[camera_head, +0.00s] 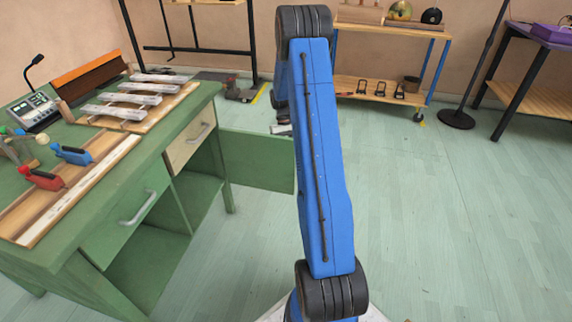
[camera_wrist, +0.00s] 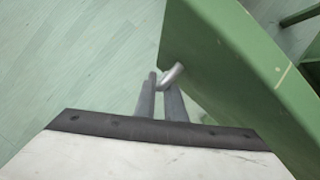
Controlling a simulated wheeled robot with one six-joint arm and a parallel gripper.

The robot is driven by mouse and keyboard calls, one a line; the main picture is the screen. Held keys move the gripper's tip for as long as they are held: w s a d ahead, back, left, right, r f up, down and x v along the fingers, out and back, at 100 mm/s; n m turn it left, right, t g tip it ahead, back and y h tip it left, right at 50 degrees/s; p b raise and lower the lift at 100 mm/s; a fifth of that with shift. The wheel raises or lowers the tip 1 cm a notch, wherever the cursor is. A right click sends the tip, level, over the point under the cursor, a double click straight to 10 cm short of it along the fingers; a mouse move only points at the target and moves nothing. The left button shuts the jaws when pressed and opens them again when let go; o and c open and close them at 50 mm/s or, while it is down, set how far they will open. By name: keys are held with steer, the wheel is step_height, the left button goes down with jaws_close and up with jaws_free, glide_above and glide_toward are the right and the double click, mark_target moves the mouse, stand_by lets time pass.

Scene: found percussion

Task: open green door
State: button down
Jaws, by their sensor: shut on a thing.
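The green door (camera_head: 258,161) stands swung out from the green desk, on the desk's far side in the head view. Its right end passes behind my blue arm. In the wrist view the green door (camera_wrist: 225,65) fills the upper right as a slanted panel. My gripper (camera_wrist: 161,84) is shut on the silver door handle (camera_wrist: 173,74) near the panel's edge. The lower part of the handle is hidden between the fingers. My gripper is hidden in the head view.
The green desk (camera_head: 72,254) has open compartments, a green drawer (camera_head: 110,232) and a cream drawer (camera_head: 190,146). Instruments with metal bars (camera_head: 130,98) lie on top. A shelf cart (camera_head: 375,95) and a dark stand (camera_head: 457,119) are at the back. The floor to the right is clear.

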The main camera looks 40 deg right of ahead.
steer(key=shift+w+d+n, duration=0.4)
steer(key=shift+w+d, duration=0.25)
steer(key=shift+d, duration=0.2)
steer(key=c, duration=2.1)
jaws_free()
steer(key=v, duration=1.7)
steer(key=shift+a+r, duration=0.2)
steer(key=shift+r, duration=0.1)
